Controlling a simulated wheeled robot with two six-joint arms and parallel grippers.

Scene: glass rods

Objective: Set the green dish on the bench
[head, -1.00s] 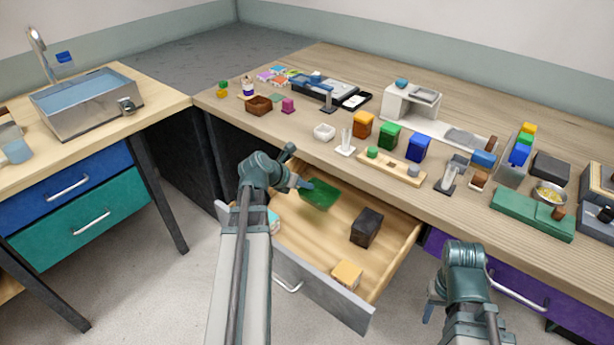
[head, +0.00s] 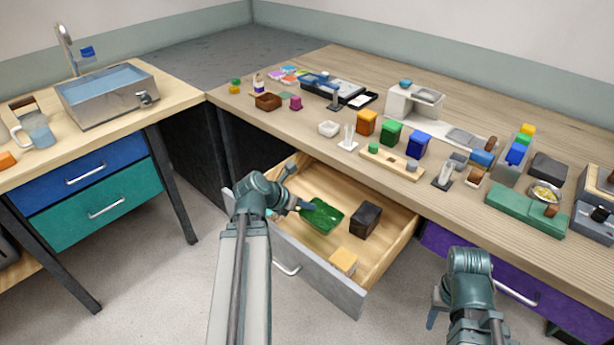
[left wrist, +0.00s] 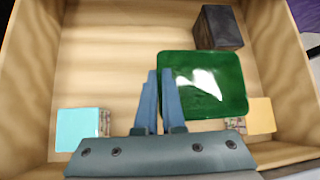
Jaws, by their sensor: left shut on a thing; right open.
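The green dish (head: 326,217) is a shallow square dish over the open drawer (head: 318,268). My left gripper (head: 306,207) is shut on its left rim; in the left wrist view the fingers (left wrist: 161,92) meet at the left edge of the dish (left wrist: 215,90). There the dish partly covers a yellow-topped block, so it seems raised off the drawer floor; the gap is hard to judge. The wooden bench (head: 300,122) is behind and above the drawer. My right gripper (head: 436,308) is open and empty, low in front of the bench.
The drawer also holds a black block (head: 365,219), a yellow-topped block (head: 344,262) and a cyan-topped block (left wrist: 82,128). The bench front carries a white bowl (head: 328,129), a wooden rod holder (head: 392,163) and coloured bins. Some bare bench lies left of the white bowl.

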